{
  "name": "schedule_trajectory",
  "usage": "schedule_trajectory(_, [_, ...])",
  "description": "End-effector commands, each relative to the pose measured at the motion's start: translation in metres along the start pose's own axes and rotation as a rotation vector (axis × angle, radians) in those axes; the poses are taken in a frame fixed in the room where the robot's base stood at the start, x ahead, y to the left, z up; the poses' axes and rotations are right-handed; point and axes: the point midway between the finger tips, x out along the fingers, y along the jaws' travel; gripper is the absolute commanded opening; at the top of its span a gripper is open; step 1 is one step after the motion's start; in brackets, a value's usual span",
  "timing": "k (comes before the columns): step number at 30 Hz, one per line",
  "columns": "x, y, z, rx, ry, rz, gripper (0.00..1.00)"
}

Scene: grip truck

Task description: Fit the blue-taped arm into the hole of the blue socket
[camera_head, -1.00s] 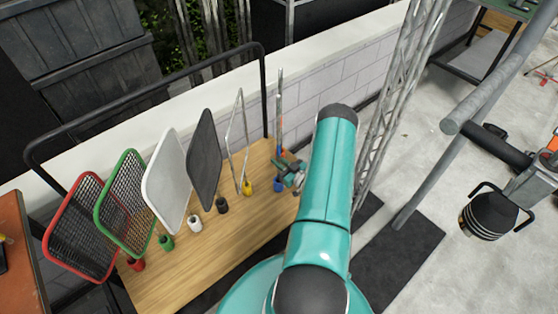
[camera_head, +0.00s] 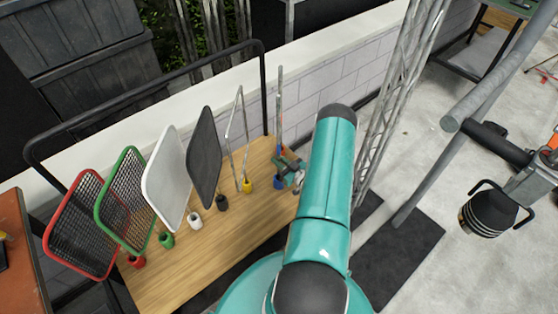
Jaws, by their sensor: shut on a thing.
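My gripper (camera_head: 286,163) is at the right end of the wooden deck, shut on the blue-taped arm. The blue socket (camera_head: 278,183) is a small blue cup on the deck, almost directly below my gripper. The pole's lower end is hidden by my gripper, so I cannot tell whether it is in the socket's hole or above it. My own teal arm covers the area to the right.
The wooden deck (camera_head: 190,262) carries a row of framed panels, red (camera_head: 82,225), green, white and black, with coloured sockets. A yellow socket (camera_head: 249,184) with a silver frame stands left of the blue one. An orange socket (camera_head: 285,152) is close behind. A truss rises at right.

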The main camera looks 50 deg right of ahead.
Motion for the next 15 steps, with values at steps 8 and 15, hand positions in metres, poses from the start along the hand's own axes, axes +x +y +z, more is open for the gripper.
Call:
schedule_trajectory(8, [0.0001, 0.0, 0.0005, 0.0, 0.001, 0.0, 0.39])
schedule_trajectory(15, [-0.0018, -0.0002, 0.0013, 0.001, -0.001, 0.0, 0.39])
